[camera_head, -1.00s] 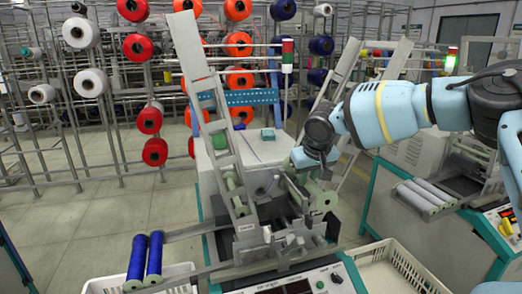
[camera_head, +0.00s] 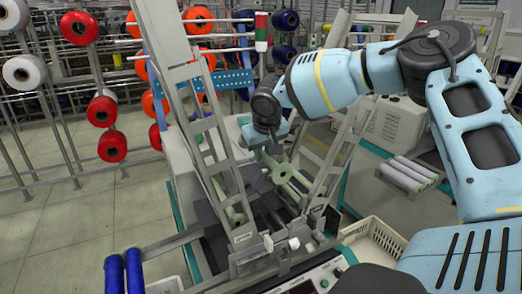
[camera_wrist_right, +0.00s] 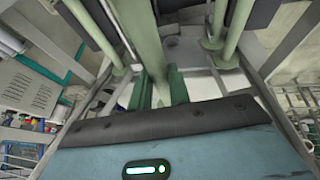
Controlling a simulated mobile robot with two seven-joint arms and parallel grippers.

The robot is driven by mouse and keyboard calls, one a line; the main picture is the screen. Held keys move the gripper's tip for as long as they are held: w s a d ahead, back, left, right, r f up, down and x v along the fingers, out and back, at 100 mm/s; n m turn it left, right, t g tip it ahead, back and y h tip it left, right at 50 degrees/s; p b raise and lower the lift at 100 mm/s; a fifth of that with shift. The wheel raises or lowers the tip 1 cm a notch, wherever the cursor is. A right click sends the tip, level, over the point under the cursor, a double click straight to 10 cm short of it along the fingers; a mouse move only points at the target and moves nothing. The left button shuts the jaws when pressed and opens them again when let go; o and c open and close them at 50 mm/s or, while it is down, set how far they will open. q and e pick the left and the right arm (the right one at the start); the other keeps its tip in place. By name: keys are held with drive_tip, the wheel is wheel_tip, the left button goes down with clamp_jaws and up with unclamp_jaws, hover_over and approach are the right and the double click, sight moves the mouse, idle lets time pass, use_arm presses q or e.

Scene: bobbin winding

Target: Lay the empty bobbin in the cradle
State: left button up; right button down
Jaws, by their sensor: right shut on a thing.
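My right gripper (camera_head: 270,146) points down over the middle of the winding machine, between its two slanted ladder-like frames. It is shut on a pale green bobbin (camera_wrist_right: 147,45), which runs between the green fingers in the right wrist view. In the head view the gripper and arm partly hide the bobbin. Pale green rollers (camera_head: 290,178) and grey machine parts lie just below the gripper. The cradle cannot be clearly picked out among these parts, and whether the bobbin touches them cannot be told. My left gripper is out of view.
The slanted left frame (camera_head: 187,95) and right frame (camera_head: 340,130) stand close on both sides of the gripper. Blue yarn bobbins (camera_head: 124,272) lie at the front left. A white crate (camera_head: 378,245) stands at the front right. Racks of coloured spools fill the back.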

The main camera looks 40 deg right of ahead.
drive_tip(key=shift+f, duration=0.45)
wheel_tip(320, 180, down, 6)
drive_tip(key=shift+w+r+b, duration=0.1)
drive_tip(key=shift+b, duration=0.6)
